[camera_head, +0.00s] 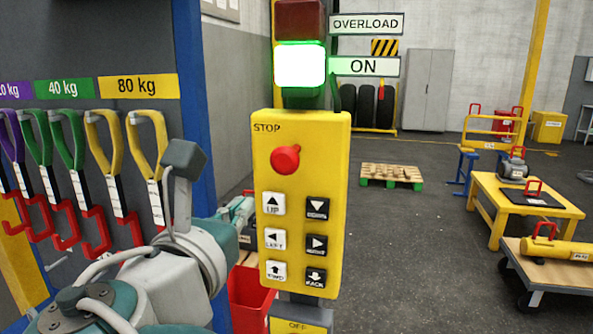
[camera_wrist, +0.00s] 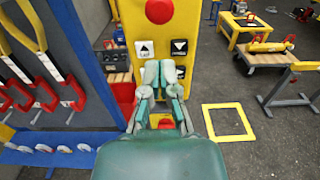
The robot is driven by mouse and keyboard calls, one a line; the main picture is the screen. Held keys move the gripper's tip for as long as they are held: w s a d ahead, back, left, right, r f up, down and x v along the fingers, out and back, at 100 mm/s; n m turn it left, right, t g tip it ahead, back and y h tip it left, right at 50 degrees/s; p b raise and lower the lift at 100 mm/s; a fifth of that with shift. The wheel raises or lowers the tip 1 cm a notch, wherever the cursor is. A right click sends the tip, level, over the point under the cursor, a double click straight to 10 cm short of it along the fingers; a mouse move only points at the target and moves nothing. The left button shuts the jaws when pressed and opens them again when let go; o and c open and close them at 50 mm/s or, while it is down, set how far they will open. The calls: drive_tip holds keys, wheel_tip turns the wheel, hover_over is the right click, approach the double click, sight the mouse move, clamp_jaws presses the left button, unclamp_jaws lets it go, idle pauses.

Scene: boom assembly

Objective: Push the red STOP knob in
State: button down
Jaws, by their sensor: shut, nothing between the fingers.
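The red STOP knob (camera_head: 285,159) sits near the top of a yellow control box (camera_head: 330,135), under the word STOP. Below it are white and black direction buttons. In the wrist view the knob (camera_wrist: 159,11) is at the top edge, partly cut off. My gripper (camera_wrist: 161,72) is shut and empty, its fingertips together in front of the buttons and below the knob in the picture. In the head view my gripper (camera_head: 243,205) shows small at the left edge of the box, partly hidden by my arm. Whether it touches the box cannot be told.
A lit green ON lamp (camera_head: 300,64) and a dark red OVERLOAD lamp (camera_head: 300,18) stand above the box. Yellow, green and purple slings with red hooks hang at left beside a blue post (camera_head: 190,90). A red bin (camera_head: 250,297) stands below.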

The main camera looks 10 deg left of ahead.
approach(281, 164)
drive_tip(key=w, duration=0.7)
drive_tip(key=shift+w+d+r, duration=0.1)
drive_tip(key=shift+w+d, duration=0.25)
drive_tip(key=shift+w, duration=0.05)
drive_tip(key=shift+w+d, duration=0.1)
drive_tip(key=shift+w, duration=1.45)
drive_tip(key=shift+s, duration=0.1)
